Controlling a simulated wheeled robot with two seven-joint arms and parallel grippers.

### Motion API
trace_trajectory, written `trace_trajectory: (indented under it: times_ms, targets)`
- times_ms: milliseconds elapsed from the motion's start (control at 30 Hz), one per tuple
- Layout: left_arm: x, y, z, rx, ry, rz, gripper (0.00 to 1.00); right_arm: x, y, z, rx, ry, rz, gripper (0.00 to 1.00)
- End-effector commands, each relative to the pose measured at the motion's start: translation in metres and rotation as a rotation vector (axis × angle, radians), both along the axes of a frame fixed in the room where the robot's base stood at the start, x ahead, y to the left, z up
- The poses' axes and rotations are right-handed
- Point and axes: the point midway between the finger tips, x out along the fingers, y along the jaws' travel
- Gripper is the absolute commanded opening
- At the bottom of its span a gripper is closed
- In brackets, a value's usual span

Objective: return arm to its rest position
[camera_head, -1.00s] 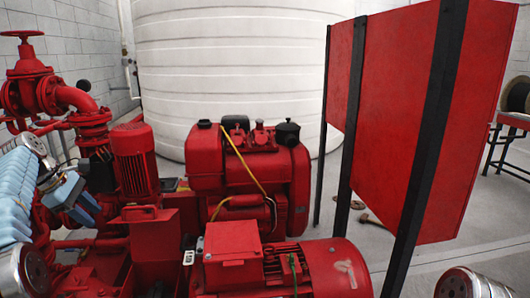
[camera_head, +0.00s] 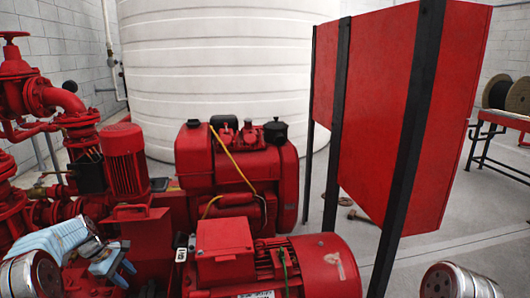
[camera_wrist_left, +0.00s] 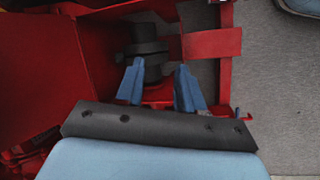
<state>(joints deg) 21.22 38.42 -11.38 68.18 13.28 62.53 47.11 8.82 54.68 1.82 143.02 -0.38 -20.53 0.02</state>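My left arm comes in at the lower left of the head view, with its light blue forearm. My left gripper (camera_head: 118,272) is low there, in front of the red pumpset. In the left wrist view my left gripper (camera_wrist_left: 160,66) has its two blue fingers apart, with nothing between them. A black cylindrical part (camera_wrist_left: 146,42) and red framework show beyond the fingers; I cannot tell whether they touch. Of my right arm only a metallic joint shows at the lower right of the head view; its gripper is out of view.
A red engine (camera_head: 240,170) and a red motor (camera_head: 290,268) fill the middle. Red pipework (camera_head: 60,100) stands at left. A red panel on black posts (camera_head: 400,110) stands at right. Behind are a white tank (camera_head: 220,70) and a cable reel (camera_head: 508,95) on a stand.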

Motion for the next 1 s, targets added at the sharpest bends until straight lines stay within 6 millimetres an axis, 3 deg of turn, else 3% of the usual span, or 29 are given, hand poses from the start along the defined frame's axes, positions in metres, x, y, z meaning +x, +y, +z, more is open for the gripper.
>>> trace_trajectory:
  times_ms: [33, 200, 300, 433, 500, 600, 733, 800, 1000]
  targets:
    - [-0.006, -0.019, -0.037, 0.008, 0.015, -0.056, 0.38, 0.0, 0.0, 0.0, 0.0, 0.0, 0.0, 0.43]
    - [-0.05, -0.094, -0.158, 0.069, 0.016, -0.305, 0.38, 0.0, 0.0, 0.0, 0.0, 0.0, 0.0, 0.43]
    - [-0.095, -0.144, -0.212, 0.096, 0.003, -0.475, 0.38, 0.0, 0.0, 0.0, 0.0, 0.0, 0.0, 0.43]
    - [-0.17, -0.21, -0.259, 0.111, -0.035, -0.714, 0.38, 0.0, 0.0, 0.0, 0.0, 0.0, 0.0, 0.43]
    - [-0.214, -0.242, -0.271, 0.112, -0.067, -0.84, 0.38, 0.0, 0.0, 0.0, 0.0, 0.0, 0.0, 0.43]
    - [-0.268, -0.278, -0.274, 0.104, -0.119, -0.994, 0.38, 0.0, 0.0, 0.0, 0.0, 0.0, 0.0, 0.43]
    - [-0.321, -0.308, -0.265, 0.089, -0.183, -1.135, 0.38, 0.0, 0.0, 0.0, 0.0, 0.0, 0.0, 0.43]
    - [-0.301, -0.324, -0.253, 0.118, -0.244, -1.197, 0.38, 0.0, 0.0, 0.0, 0.0, 0.0, 0.0, 0.43]
    - [-0.288, -0.343, -0.24, 0.134, -0.302, -1.262, 0.38, 0.0, 0.0, 0.0, 0.0, 0.0, 0.0, 0.43]
